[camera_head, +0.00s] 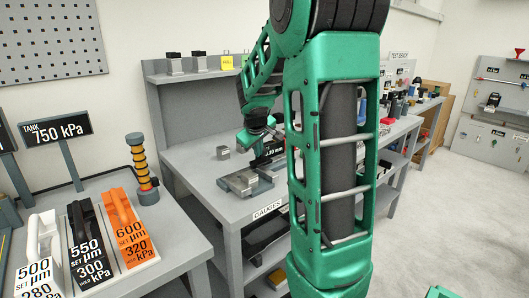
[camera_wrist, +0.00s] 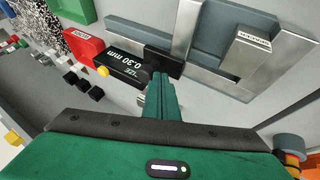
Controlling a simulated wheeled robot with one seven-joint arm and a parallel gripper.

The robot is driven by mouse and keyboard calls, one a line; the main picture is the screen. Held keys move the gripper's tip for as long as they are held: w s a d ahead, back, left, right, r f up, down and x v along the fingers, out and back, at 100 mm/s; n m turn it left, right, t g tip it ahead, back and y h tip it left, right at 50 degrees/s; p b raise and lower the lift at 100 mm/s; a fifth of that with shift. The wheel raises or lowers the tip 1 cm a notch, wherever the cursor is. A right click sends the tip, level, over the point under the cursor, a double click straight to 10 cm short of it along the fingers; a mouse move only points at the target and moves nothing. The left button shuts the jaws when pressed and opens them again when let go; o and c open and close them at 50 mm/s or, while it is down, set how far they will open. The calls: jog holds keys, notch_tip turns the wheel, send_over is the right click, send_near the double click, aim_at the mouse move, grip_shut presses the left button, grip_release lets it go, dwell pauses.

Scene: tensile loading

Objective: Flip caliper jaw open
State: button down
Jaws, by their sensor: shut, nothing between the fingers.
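The caliper lies on the grey gauge bench. In the head view the metal part (camera_head: 245,183) is near the bench's front edge and the dark box (camera_head: 268,152) is partly behind my arm. My gripper (camera_wrist: 163,80) is shut and empty, its green fingertips close to the black piece between box and bars; I cannot tell whether they touch. In the head view its tips are unclear.
A silver block (camera_wrist: 248,52) with a small label stands across the caliper bars. A small metal block (camera_head: 223,153) sits on the bench behind. Several small coloured blocks are left in the wrist view. Weighted setting handles (camera_head: 128,228) and an orange-ringed post (camera_head: 142,165) stand on the left table.

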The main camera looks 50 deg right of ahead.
jog(key=shift+d, duration=0.35)
jog(key=shift+r, duration=0.1)
jog(key=a, duration=0.4)
jog(key=shift+s+a, duration=0.1)
jog(key=shift+a, duration=0.15)
jog(key=v, duration=1)
jog(key=s+a+f+m+g+y, duration=0.1)
jog(key=s+a+f, duration=0.3)
jog(key=s, duration=0.5)
jog(key=s+a+f+m+g+y, duration=0.2)
jog(key=s+a+f+m, duration=0.1)
jog(key=s, duration=0.6)
jog(key=s+a+f+m+g+y, duration=0.1)
jog(key=s+a+f, duration=0.3)
jog(key=s, duration=0.5)
jog(key=shift+s+a+f+m+g+y, duration=0.35)
jog(key=shift+f+y, duration=0.2)
jog(key=shift+y, duration=0.25)
